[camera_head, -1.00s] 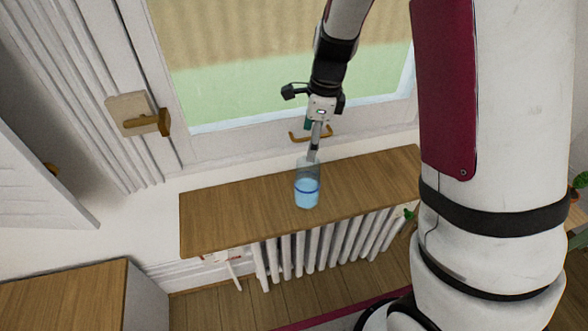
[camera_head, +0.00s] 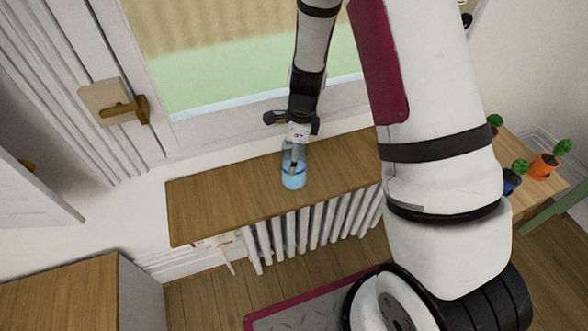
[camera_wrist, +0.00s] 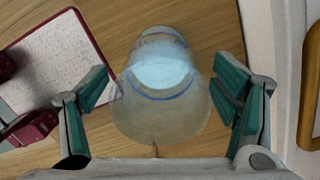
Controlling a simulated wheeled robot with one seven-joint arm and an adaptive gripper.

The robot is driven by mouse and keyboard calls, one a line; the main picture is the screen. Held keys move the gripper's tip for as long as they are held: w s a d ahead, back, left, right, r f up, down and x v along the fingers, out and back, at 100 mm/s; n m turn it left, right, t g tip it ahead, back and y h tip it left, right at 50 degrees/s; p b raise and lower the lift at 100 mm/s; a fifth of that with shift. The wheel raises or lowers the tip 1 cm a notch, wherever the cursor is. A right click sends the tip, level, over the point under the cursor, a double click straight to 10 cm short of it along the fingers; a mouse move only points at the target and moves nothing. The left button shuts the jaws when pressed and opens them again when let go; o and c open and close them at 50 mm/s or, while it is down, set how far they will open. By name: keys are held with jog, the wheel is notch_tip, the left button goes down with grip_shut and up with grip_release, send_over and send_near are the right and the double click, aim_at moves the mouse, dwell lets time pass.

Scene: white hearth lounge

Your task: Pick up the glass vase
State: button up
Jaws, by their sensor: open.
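The glass vase (camera_head: 293,177) is clear and bluish, with a dark blue ring, and stands upright on the wooden shelf (camera_head: 215,203) above the radiator. In the wrist view the vase (camera_wrist: 160,85) lies between the two green-padded fingers, with gaps on both sides. My gripper (camera_head: 295,158) is at the top of the vase in the head view, and partly covers it. In the wrist view my gripper (camera_wrist: 168,92) is open, with nothing held.
The window frame (camera_head: 190,137) rises close behind the shelf. A white radiator (camera_head: 310,225) is below it. A wooden-topped cabinet (camera_head: 65,298) stands at lower left. Small potted plants (camera_head: 543,165) stand at right. The shelf is clear left of the vase.

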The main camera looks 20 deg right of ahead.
jog(key=shift+w+a+f, duration=0.1)
jog(key=shift+f, duration=0.8)
grip_shut()
jog(key=shift+r, duration=0.1)
